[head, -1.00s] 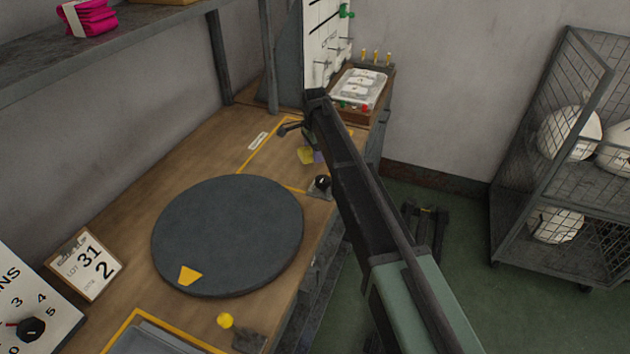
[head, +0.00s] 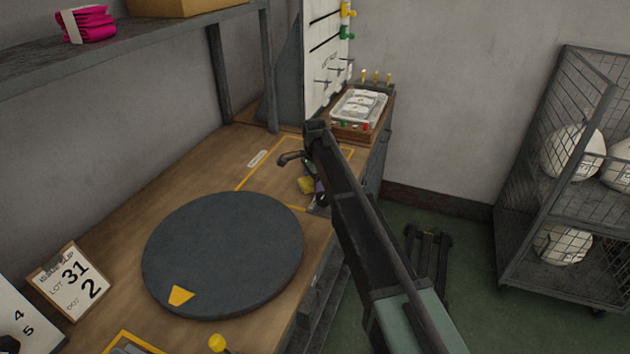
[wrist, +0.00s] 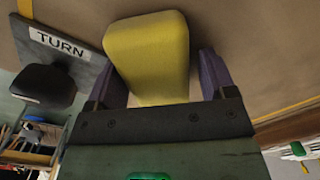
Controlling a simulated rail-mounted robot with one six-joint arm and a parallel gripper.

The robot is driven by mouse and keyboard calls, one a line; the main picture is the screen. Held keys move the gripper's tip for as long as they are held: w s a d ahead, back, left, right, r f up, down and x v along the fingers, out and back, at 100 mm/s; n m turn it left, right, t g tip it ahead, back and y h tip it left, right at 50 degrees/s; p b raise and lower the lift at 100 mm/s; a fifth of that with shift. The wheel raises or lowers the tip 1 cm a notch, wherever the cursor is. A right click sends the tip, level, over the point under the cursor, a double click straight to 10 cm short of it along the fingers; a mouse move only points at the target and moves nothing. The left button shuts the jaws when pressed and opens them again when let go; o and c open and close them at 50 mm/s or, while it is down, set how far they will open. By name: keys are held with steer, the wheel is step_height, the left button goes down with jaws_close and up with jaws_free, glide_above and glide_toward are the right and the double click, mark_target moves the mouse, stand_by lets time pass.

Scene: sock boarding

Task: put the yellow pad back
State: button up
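The yellow pad (wrist: 148,55) is a rounded block in the wrist view, between the two purple fingers of my gripper (wrist: 160,75). Thin gaps show beside the pad, more clearly on the right, so the fingers look open around it. The pad's near end is hidden by the gripper body. In the head view the yellow pad (head: 306,185) is small, over the right edge of the bench beside a purple finger. My arm hides most of the gripper there. I cannot tell whether the pad touches the bench.
A black knob (wrist: 48,83) on a plate marked TURN is left of the gripper. A large dark disc (head: 225,255) with a yellow mark (head: 181,295) lies on the bench. A yellow-lined area (head: 270,172) and a tray (head: 358,106) are beyond. A wire cage (head: 560,180) stands right.

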steer(key=shift+s+d, duration=0.1)
steer(key=shift+s, duration=0.1)
step_height(320, 180, up, 12)
steer(key=p, duration=1.2)
steer(key=shift+r, duration=0.25)
steer(key=s+d+n, duration=0.4)
steer(key=s+d, duration=0.3)
steer(key=s, duration=0.4)
steer(key=s+d+n, duration=0.4)
steer(key=s+d, duration=0.4)
steer(key=s, duration=0.4)
steer(key=s+d+n, duration=0.4)
steer(key=s+d, duration=0.4)
steer(key=s, duration=0.4)
steer(key=shift+s+d, duration=0.15)
steer(key=shift+d, duration=0.05)
steer(key=shift+c, duration=0.2)
